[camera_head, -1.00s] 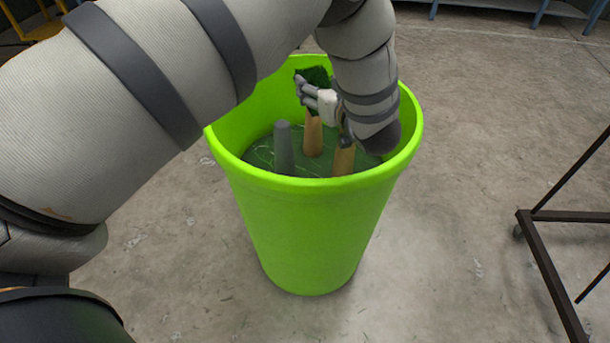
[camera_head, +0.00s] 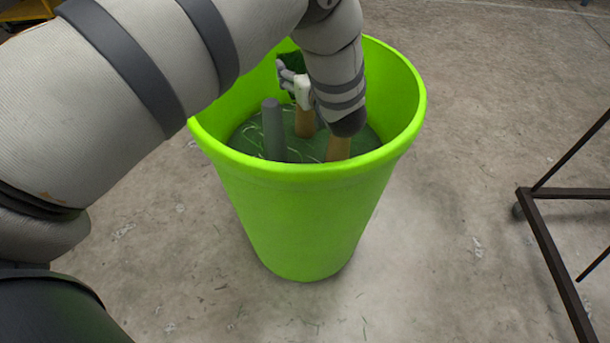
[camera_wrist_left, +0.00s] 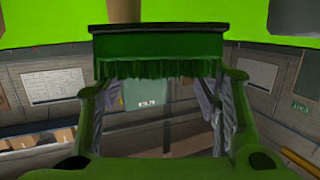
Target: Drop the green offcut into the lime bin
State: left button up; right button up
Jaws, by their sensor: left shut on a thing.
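The green offcut (camera_head: 296,61) is a small dark-green piece of turf, partly hidden behind my left gripper (camera_head: 287,76) in the head view. My left gripper is shut on it, at the mouth of the lime bin (camera_head: 305,215), in front of the bin's far inner wall. In the left wrist view the offcut (camera_wrist_left: 158,48) spans the space between the fingers, with a dark upper edge and a grassy fringe below. The bright lime of the bin (camera_wrist_left: 215,12) fills the top of that view. My right gripper is not in view.
Inside the bin a grey handle (camera_head: 273,130) and wooden handles (camera_head: 338,148) stand up from a dark-green surface, close to my left wrist. A dark metal frame (camera_head: 548,240) stands on the right. The concrete floor between is clear.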

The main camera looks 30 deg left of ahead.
pick_arm(q)
jog(key=o, duration=0.9)
jog(key=shift+r, duration=0.15)
jog(key=shift+o, duration=0.2)
jog(key=v, duration=0.7)
jog(key=shift+d, duration=0.2)
jog(key=shift+s, duration=0.15)
